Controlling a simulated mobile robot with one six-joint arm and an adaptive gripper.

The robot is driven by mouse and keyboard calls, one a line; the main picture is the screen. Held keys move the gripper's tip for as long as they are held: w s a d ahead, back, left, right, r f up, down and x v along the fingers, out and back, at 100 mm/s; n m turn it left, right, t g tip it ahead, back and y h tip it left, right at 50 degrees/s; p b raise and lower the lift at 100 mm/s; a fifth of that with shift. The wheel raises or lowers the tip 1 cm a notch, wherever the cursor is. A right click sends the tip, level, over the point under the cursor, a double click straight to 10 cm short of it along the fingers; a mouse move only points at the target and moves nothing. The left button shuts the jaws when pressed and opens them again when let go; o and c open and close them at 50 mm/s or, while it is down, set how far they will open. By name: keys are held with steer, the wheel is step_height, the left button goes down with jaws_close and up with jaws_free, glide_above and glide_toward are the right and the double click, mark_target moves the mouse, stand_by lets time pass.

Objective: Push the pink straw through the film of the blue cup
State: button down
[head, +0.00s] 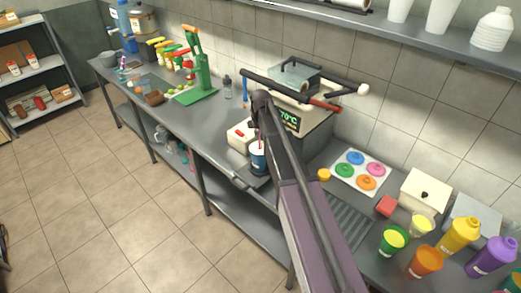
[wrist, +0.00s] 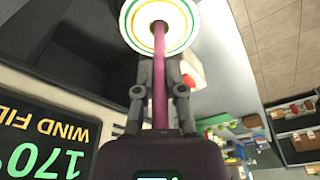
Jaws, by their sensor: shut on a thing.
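The blue cup (head: 258,158) stands upright at the front of the counter, close to the sealing machine, partly hidden by my arm in the head view. In the wrist view its round film (wrist: 178,38) shows at the top, pale with green and yellow rings. My gripper (wrist: 160,64) is shut on the pink straw (wrist: 160,90). The straw runs lengthwise between the fingers, and its far end overlaps the middle of the film. The fingertips are hard to make out in the head view.
The sealing machine (head: 292,115) with its lit display and long handles stands close behind my arm. A white box (head: 240,135) is left of the cup. A green press (head: 203,75) stands farther left. Bottles and cups (head: 425,262) crowd the right counter.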

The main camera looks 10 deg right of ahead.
steer(key=c, duration=0.6)
jaws_free()
steer(key=shift+c, duration=0.2)
steer(key=shift+r, duration=0.1)
step_height(320, 180, up, 7)
steer(key=p, duration=0.7)
steer(key=shift+s, duration=0.1)
stand_by(0.3)
steer(key=s+f+g+b, duration=0.1)
steer(key=s+f+b, duration=0.3)
steer(key=s, duration=1)
steer(key=s+f+b, duration=0.4)
steer(key=s, duration=1.1)
steer(key=shift+d+f+g, duration=0.15)
steer(key=shift+d+g, duration=0.05)
steer(key=shift+g, duration=0.2)
